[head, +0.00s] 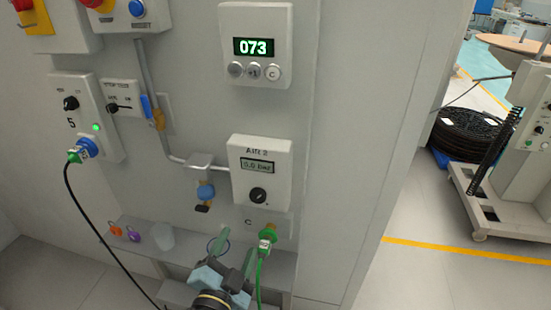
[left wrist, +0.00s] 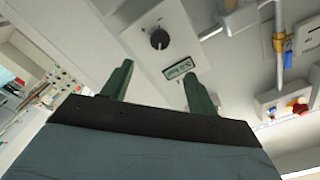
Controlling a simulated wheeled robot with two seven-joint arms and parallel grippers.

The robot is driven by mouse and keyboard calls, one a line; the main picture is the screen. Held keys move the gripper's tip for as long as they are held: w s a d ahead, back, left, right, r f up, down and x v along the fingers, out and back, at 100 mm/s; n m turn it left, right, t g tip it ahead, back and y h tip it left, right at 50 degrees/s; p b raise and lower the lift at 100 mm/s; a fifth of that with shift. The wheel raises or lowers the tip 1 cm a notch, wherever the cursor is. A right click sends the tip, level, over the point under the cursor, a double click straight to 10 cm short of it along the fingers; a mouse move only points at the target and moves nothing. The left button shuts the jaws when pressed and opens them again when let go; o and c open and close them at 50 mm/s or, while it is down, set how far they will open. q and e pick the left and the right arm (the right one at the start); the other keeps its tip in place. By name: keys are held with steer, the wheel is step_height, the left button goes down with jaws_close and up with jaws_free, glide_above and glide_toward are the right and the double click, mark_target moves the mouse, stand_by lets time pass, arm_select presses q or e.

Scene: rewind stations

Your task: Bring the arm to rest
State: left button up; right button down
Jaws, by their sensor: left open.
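My left gripper (head: 238,246) is at the lower middle of the head view, in front of the shelf and just left of a green plug. Its two green fingers are apart with nothing between them; they also show in the left wrist view (left wrist: 157,78), spread below the AIR 2 panel. The AIR 2 panel (head: 262,167), with a black knob and a small display reading about 0.0 bar, is on the wall above the gripper; it also shows upside down in the left wrist view (left wrist: 165,40). My right gripper is not in view.
A green plug with hose (head: 266,240) sits at the outlet marked C. The narrow shelf (head: 190,258) bears a grey cup (head: 160,237) and orange and purple tags (head: 134,233). A black cable (head: 85,210) hangs at left. A counter (head: 256,47) reads 073. Open floor (head: 430,275) lies right.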

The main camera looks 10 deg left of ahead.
arm_select(q)
steer(key=s+f+n+g, duration=0.1)
steer(key=s+f+g, duration=0.2)
steer(key=f, duration=0.7)
steer(key=s+f+n+g, duration=0.1)
steer(key=s+f+g, duration=0.15)
steer(key=f, duration=0.75)
steer(key=s+f+n+g, duration=0.1)
steer(key=s+f+g, duration=0.25)
steer(key=f, duration=0.75)
steer(key=s+a+f+n+g, duration=0.1)
steer(key=s+a+f+g, duration=0.1)
steer(key=s+f, duration=0.3)
steer(key=s+a+f+n+g, duration=0.1)
steer(key=s+a+f+g, duration=0.2)
steer(key=s, duration=1)
steer(key=s+a+f+n+g, duration=0.2)
steer(key=s+a+f, duration=0.3)
steer(key=s+f, duration=0.4)
steer(key=shift+s+a+g+y, duration=0.15)
steer(key=shift+s+g+y, duration=0.15)
steer(key=shift+g+y, duration=0.15)
stand_by(0.6)
